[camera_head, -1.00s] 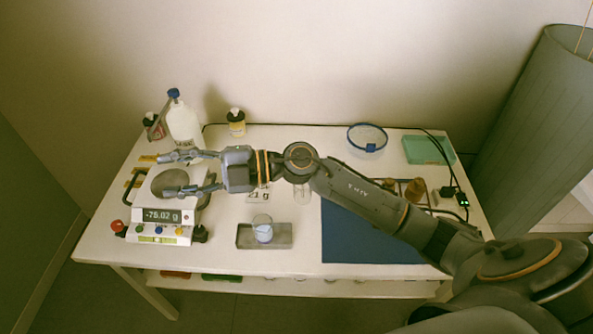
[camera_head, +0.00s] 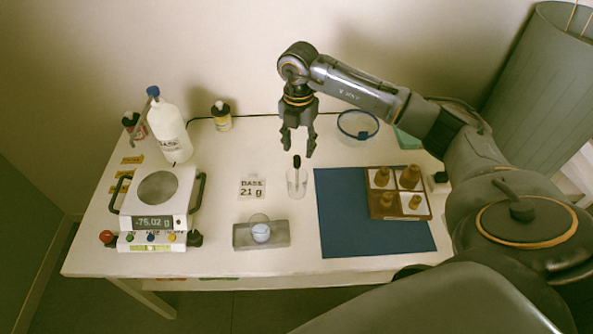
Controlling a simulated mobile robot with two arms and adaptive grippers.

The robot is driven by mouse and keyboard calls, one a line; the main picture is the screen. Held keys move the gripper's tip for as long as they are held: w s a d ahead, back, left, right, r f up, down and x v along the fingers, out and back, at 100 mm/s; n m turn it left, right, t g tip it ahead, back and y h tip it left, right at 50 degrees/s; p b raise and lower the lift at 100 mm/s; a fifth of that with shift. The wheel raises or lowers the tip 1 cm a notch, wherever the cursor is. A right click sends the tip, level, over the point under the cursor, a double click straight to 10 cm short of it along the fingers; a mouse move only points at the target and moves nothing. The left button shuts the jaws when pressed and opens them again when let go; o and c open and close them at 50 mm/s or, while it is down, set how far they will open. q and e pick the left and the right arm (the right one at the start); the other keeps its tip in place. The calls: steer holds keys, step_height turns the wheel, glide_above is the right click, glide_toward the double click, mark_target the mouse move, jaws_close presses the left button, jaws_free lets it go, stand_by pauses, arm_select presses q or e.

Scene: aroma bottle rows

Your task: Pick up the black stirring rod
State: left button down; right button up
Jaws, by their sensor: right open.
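The black stirring rod (camera_head: 297,162) stands in a clear glass beaker (camera_head: 297,182) in the middle of the table. Its dark upper end rises above the rim. My right gripper (camera_head: 298,152) is open and points down, its fingers at the height of the rod's top in the picture. The fingers appear to be above or behind the rod; I cannot tell the exact depth. The gripper holds nothing. My left gripper is not in view.
A scale (camera_head: 156,188) stands left, with a white bottle (camera_head: 169,130) behind it. A sign (camera_head: 252,188) and a grey tray (camera_head: 276,239) with a small cup (camera_head: 260,232) lie nearby. A wooden bottle rack (camera_head: 385,210) sits on the blue mat (camera_head: 345,235). A bowl (camera_head: 357,126) is behind.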

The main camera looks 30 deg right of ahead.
mark_target(297, 167)
step_height(297, 167, down, 3)
steer(key=f+p, duration=0.2)
steer(key=f, duration=0.2)
steer(key=shift+a, duration=0.2)
steer(key=shift+w+f, duration=0.1)
steer(key=shift+f, duration=0.55)
jaws_close()
